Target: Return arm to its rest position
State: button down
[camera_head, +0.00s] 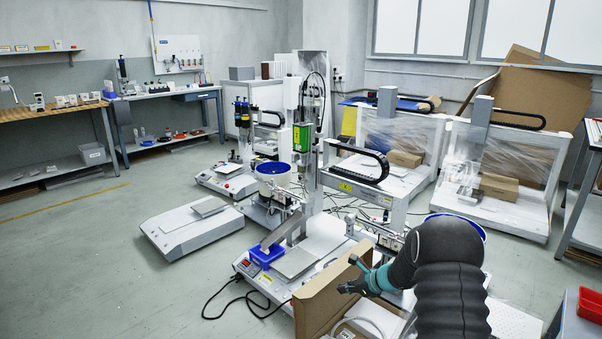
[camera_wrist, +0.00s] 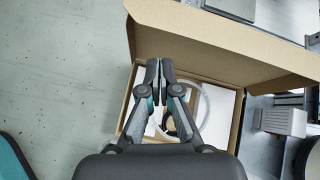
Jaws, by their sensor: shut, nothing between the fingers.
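My gripper (camera_head: 350,283) is at the lower right of the head view, at the end of my dark arm. It is over the open cardboard box (camera_head: 318,303). In the wrist view my gripper (camera_wrist: 159,68) has its two fingers together and nothing between them. The cardboard box (camera_wrist: 225,42) lies beneath and beyond the fingers with its flap raised. Inside it, a pale looped tube or cable and a dark round thing show partly behind the fingers.
The gantry screwdriver machine (camera_head: 310,240) stands just behind the box, with a blue bin (camera_head: 266,255) at its front. Wrapped gantry machines (camera_head: 505,165) stand at the right. A low grey unit (camera_head: 190,230) sits on the floor at left. Open floor (camera_head: 90,270) lies at the lower left.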

jog(key=s+a+r+n+g+h, duration=0.1)
jog(key=s+r+n+g, duration=0.1)
jog(key=s+n, duration=0.45)
jog(key=s+a+r+n+g, duration=0.1)
jog(key=s+r+n+g, duration=0.15)
jog(key=s, duration=0.65)
jog(key=s+d+r+n+t+h, duration=0.1)
jog(key=s+r+n+t+h, duration=0.1)
jog(key=s+r+n, duration=0.5)
jog(key=s+d+r+n+t+h, duration=0.1)
jog(key=s+r+n+h, duration=0.3)
jog(key=s+r, duration=1.2)
jog(key=s+n+t, duration=0.1)
jog(key=s+n, duration=0.2)
jog(key=s, duration=0.4)
jog(key=shift+r+h, duration=0.4)
